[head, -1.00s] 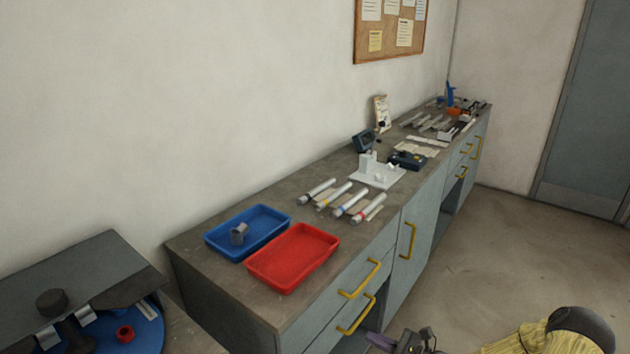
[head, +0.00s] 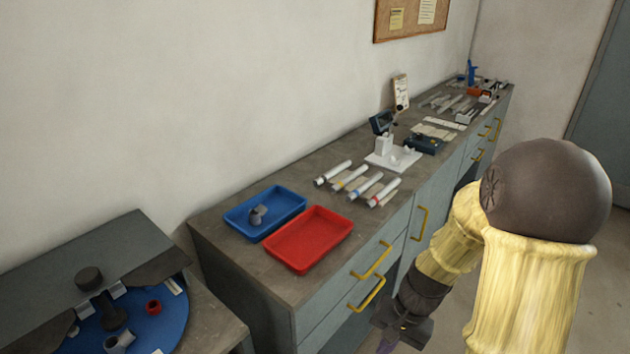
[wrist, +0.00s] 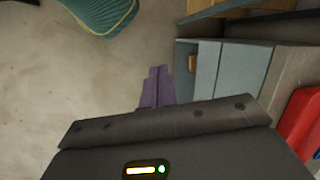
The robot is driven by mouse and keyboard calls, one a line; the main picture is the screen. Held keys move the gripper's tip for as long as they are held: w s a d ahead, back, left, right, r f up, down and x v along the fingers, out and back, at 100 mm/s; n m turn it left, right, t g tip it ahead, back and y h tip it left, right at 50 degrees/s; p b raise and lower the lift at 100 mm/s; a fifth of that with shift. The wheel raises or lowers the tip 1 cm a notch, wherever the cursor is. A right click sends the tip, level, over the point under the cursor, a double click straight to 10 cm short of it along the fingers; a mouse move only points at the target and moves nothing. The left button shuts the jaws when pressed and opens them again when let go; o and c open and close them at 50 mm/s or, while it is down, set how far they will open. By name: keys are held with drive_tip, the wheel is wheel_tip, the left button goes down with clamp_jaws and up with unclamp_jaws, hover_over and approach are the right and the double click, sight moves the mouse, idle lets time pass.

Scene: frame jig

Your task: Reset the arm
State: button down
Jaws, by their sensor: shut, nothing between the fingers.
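My gripper (head: 386,347) hangs at the bottom of the head view, in front of the workbench drawers. It points down, and only part of its purple fingers shows there. In the wrist view the purple fingers (wrist: 156,88) lie side by side, shut with nothing between them, above the bare floor and beside the bench front. My arm, in a yellow sleeve with a dark rounded elbow, rises at the right of the head view, bent and apart from the bench.
The workbench (head: 262,270) carries a blue tray (head: 290,196) with a grey part, a red tray (head: 310,240), several tubes and a white jig (head: 392,158). Yellow handles (head: 366,294) stick out of its front. A blue turntable (head: 160,325) stands lower left. Floor is clear to the right.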

wheel_tip(320, 180, up, 10)
drive_tip(key=s+n+t+h+p, duration=0.1)
drive_tip(key=n+t+h, duration=0.2)
drive_tip(key=n, duration=0.2)
drive_tip(key=shift+s+d+f+t+p, duration=0.15)
drive_tip(key=shift+s+d+t+p, duration=0.15)
drive_tip(key=shift+s+p, duration=0.1)
drive_tip(key=c, duration=2.1)
unclamp_jaws()
